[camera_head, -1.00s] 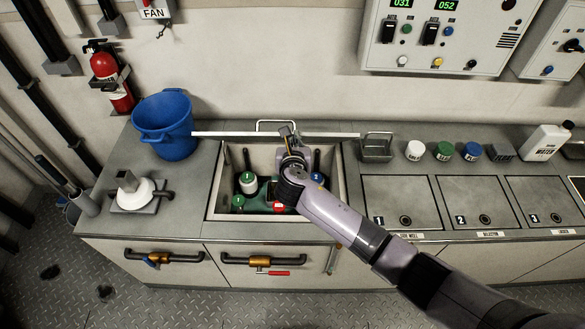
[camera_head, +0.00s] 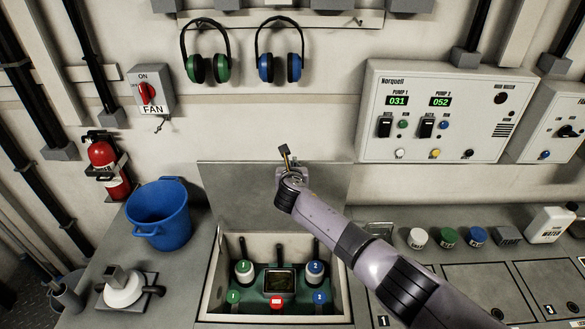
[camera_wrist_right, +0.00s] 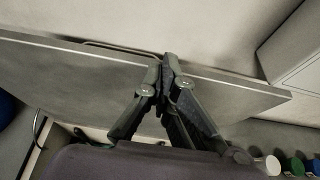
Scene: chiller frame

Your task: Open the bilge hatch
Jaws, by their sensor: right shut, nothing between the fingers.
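The bilge hatch lid (camera_head: 228,185) stands raised and roughly upright at the back of its opening (camera_head: 212,295), with its grey inner face toward me. Inside the opening are green- and blue-marked valves and a small dark screen (camera_head: 280,282). My right gripper (camera_head: 285,152) is in front of the lid near its top edge, with its fingers shut and empty. In the right wrist view the lid (camera_wrist_right: 75,75) spans the picture, and the closed fingertips (camera_wrist_right: 167,62) are at its upper edge; I cannot tell whether they touch it. My left gripper is out of view.
A blue bucket (camera_head: 160,215) and a white funnel-like item (camera_head: 124,290) stand left of the opening. To the right are small jars (camera_head: 447,237) and closed numbered hatches (camera_head: 480,290). A pump panel (camera_head: 435,110) and ear defenders (camera_head: 278,60) are on the wall.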

